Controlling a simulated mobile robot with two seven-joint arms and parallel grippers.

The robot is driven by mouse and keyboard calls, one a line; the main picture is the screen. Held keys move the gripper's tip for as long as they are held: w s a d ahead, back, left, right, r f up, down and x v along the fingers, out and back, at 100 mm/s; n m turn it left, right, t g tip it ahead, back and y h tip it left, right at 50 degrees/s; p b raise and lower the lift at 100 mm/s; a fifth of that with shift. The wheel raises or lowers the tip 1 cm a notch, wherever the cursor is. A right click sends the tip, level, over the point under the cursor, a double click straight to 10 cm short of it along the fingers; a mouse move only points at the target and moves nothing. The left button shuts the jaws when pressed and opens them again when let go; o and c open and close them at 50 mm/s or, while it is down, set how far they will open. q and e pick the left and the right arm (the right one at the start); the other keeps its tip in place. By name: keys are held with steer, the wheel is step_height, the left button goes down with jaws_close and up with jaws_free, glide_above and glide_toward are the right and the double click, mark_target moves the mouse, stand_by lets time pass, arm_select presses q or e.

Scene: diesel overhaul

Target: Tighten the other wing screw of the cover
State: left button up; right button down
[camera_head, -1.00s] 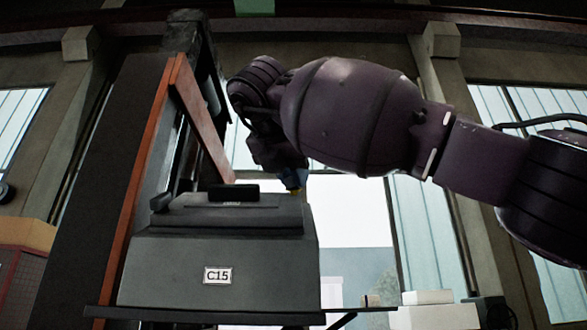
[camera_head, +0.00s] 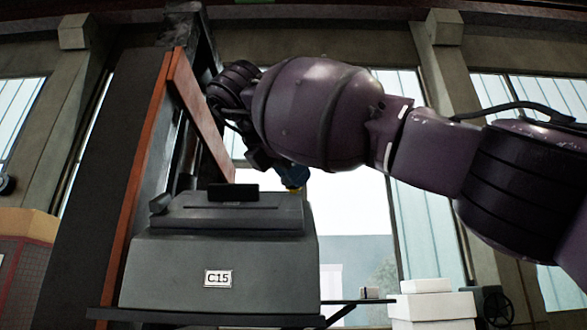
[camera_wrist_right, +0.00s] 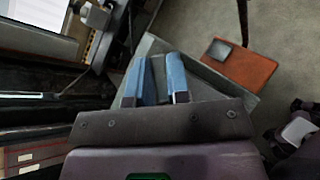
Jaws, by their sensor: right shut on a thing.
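The grey cover, a box-like housing labelled C15 (camera_head: 180,265), stands in the middle-left of the head view, with a black handle-like bar (camera_head: 233,193) on top. My right gripper (camera_head: 293,181) is at the cover's upper right edge, its blue fingers pointing down. In the right wrist view the two blue fingers of the right gripper (camera_wrist_right: 158,82) are close together over a grey-green surface. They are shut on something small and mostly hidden. The other wing screw cannot be made out. My left gripper is not in view.
A tall dark panel with an orange edge (camera_head: 150,150) stands at the cover's left. White boxes (camera_head: 432,305) stand at lower right. In the wrist view an orange board (camera_wrist_right: 240,64) with a dark block lies beyond the fingers.

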steer(key=shift+r+m+g, duration=0.1)
steer(key=shift+m+g, duration=0.2)
steer(key=shift+m, duration=0.3)
steer(key=shift+m+g+h, duration=0.6)
steer(key=shift+m+g, duration=0.4)
steer(key=shift+m, duration=0.6)
steer(key=c, duration=0.9)
jaws_free()
steer(key=shift+c, duration=0.2)
steer(key=s+r, duration=0.1)
steer(key=s+r+p, duration=0.1)
steer(key=r, duration=0.1)
steer(key=shift+s+r, duration=0.2)
steer(key=shift+s, duration=0.15)
